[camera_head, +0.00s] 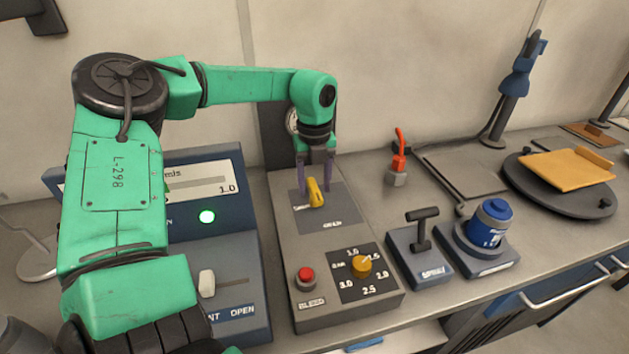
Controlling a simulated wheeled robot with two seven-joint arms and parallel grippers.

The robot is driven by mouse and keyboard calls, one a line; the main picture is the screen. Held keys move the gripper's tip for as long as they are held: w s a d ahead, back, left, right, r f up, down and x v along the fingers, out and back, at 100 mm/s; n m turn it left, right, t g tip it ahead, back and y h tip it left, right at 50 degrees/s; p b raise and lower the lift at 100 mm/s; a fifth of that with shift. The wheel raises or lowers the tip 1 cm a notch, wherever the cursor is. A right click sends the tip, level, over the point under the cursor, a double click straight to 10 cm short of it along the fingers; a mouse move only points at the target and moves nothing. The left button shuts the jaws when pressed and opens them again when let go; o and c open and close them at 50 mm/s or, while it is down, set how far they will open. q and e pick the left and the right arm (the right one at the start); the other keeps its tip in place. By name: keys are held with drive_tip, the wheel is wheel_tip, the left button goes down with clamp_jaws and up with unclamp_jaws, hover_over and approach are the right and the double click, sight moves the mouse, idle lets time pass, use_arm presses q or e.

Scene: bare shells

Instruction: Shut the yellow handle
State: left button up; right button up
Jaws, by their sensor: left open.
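The yellow handle (315,193) is a small lever on the dark label plate at the upper part of a grey control box (290,262). My left gripper (316,187) points down over it, with its two purple-grey fingers apart, one on each side of the handle. I cannot tell whether the fingers touch it. The handle's far end is partly hidden by the gripper. The green left arm comes in from the left and arches over the blue panel. My right gripper is not in view.
A yellow dial (362,266) and a red button (306,278) sit nearer on the same box. To the right are a black T-lever (421,228), a blue canister (489,224) and a red switch (398,160).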

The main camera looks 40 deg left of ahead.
use_arm(q)
clamp_jaws()
drive_tip(key=shift+m+b, duration=0.3)
drive_tip(key=shift+m, duration=0.1)
drive_tip(key=m+b, duration=0.1)
drive_tip(key=m, duration=0.1)
drive_tip(key=shift+w+f+m, duration=0.1)
drive_tip(key=shift+m, duration=0.2)
drive_tip(key=m+b, duration=0.1)
drive_tip(key=m, duration=0.2)
drive_tip(key=shift+m, duration=0.3)
drive_tip(key=m, duration=0.5)
drive_tip(key=shift+m, duration=0.3)
drive_tip(key=m, duration=0.5)
drive_tip(key=shift+m, duration=0.3)
drive_tip(key=shift+r, duration=0.2)
unclamp_jaws()
